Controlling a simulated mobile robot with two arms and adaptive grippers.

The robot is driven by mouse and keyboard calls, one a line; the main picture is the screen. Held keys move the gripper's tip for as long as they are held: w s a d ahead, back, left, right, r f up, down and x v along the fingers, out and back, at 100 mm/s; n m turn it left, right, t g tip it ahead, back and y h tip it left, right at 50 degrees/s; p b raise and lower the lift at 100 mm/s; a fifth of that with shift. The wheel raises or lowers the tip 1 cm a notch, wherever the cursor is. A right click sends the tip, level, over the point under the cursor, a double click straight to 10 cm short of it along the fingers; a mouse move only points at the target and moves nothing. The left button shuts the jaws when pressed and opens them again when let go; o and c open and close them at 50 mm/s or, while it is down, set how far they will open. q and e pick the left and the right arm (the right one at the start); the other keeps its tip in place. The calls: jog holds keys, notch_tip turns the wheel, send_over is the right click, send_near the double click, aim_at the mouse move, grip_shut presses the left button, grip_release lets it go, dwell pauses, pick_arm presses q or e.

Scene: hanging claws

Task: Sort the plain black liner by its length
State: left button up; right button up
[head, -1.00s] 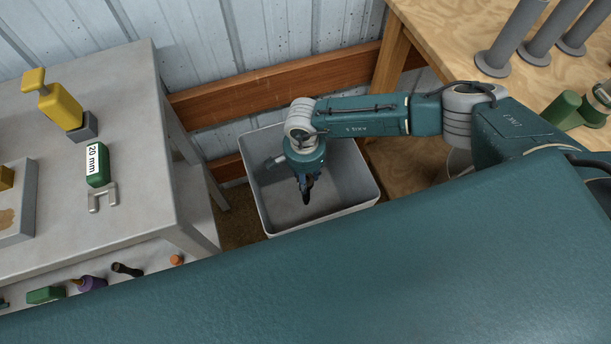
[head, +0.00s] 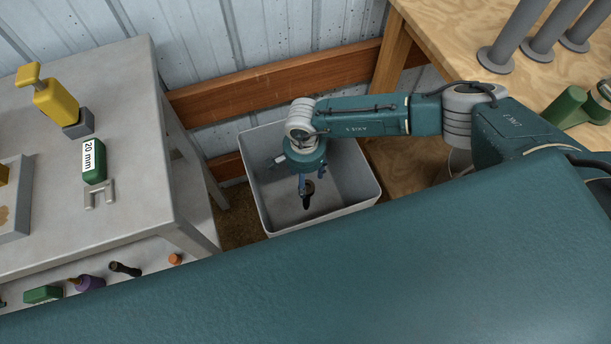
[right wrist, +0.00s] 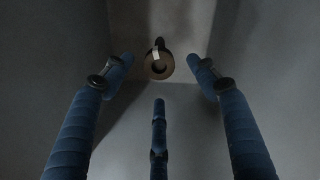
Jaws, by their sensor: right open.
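My right gripper (head: 312,178) hangs over a light grey bin (head: 356,206) with its fingers spread. In the right wrist view its fingers (right wrist: 160,86) are apart and nothing is between their tips. A small dark liner (head: 307,201) shows just below the fingers, inside the bin's outline. From above in the right wrist view the liner (right wrist: 149,68) is a brownish-black ring with a pale strip at its far edge. I cannot tell whether it is falling or resting. A green-handled fork gauge (head: 93,168) marked "20 mm" lies on the grey table. My left gripper is out of view.
The grey table (head: 130,110) at left holds a yellow-handled tool (head: 56,100) on a grey block and a tray (head: 20,205). Its lower shelf has several small items.

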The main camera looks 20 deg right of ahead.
jog(key=shift+r, duration=0.1)
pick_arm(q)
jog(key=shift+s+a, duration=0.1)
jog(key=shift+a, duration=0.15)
pick_arm(e)
notch_tip(320, 180, up, 8)
jog(key=shift+f, duration=0.2)
